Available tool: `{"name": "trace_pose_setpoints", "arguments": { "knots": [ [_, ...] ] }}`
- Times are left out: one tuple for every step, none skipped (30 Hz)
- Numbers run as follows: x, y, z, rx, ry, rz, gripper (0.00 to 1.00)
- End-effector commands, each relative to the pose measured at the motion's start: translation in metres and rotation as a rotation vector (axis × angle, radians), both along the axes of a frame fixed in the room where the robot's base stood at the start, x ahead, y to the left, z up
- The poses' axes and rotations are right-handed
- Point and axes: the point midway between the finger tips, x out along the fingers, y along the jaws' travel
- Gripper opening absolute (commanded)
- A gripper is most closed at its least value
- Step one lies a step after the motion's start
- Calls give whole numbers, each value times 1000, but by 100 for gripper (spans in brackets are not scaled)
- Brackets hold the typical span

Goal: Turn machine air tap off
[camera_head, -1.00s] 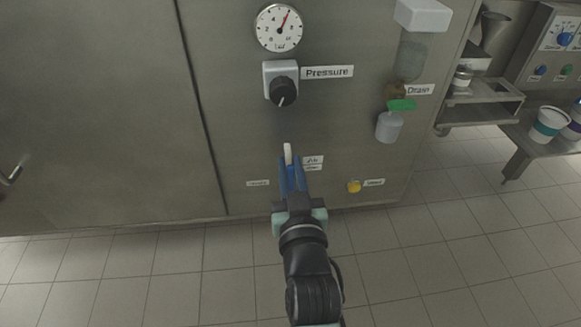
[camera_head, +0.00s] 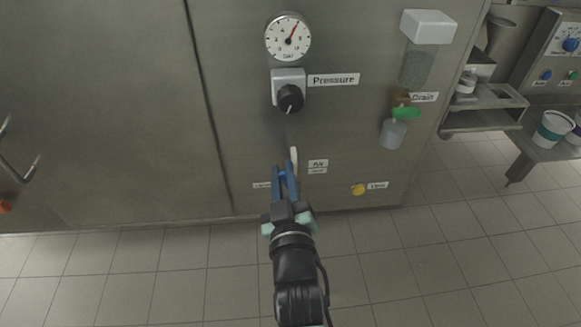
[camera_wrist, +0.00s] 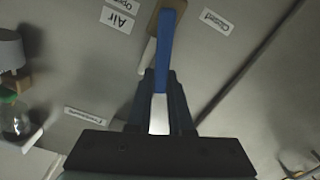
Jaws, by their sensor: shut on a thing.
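The air tap is on the lower machine front. Its blue lever (camera_wrist: 166,50) shows in the wrist view in front of a brown valve body, between the "Air Open" label (camera_wrist: 119,14) and the "Closed" label (camera_wrist: 217,21). A pale pipe (camera_head: 294,156) rises by the tap in the head view. My gripper (camera_head: 283,172) is at the tap, its two dark blue fingers on either side of the lever's near end. It is shut on the lever. The fingers hide most of the tap in the head view, and the lever's exact angle is unclear there.
Above are the pressure knob (camera_head: 290,97) and gauge (camera_head: 288,38). To the right are the green drain handle (camera_head: 406,113), a bottle below it and a yellow button (camera_head: 358,190). A bench with tubs (camera_head: 552,128) stands far right. The tiled floor in front is clear.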

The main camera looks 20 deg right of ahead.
Motion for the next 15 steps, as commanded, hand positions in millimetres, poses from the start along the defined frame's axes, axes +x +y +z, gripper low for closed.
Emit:
{"name": "trace_pose_setpoints", "arguments": {
  "knots": [
    [1,3,-1,-44,17,3,0],
    [1,5,-2,-70,24,2,0],
    [1,7,-3,-107,35,2,0],
    [2,8,-4,-135,43,2,0],
    [2,9,-5,-162,51,2,0],
    [3,11,-7,-199,60,2,0],
    [3,13,-8,-227,68,2,0],
    [4,14,-10,-256,77,2,0],
    [4,16,-11,-291,87,2,0],
    [5,18,-13,-318,94,2,0],
    [5,19,-14,-345,101,2,0],
    [6,21,-16,-383,112,2,0],
    [6,22,-17,-411,120,2,0],
    [6,23,-19,-436,128,2,0],
    [7,25,-21,-473,139,2,0]
  ]
}}
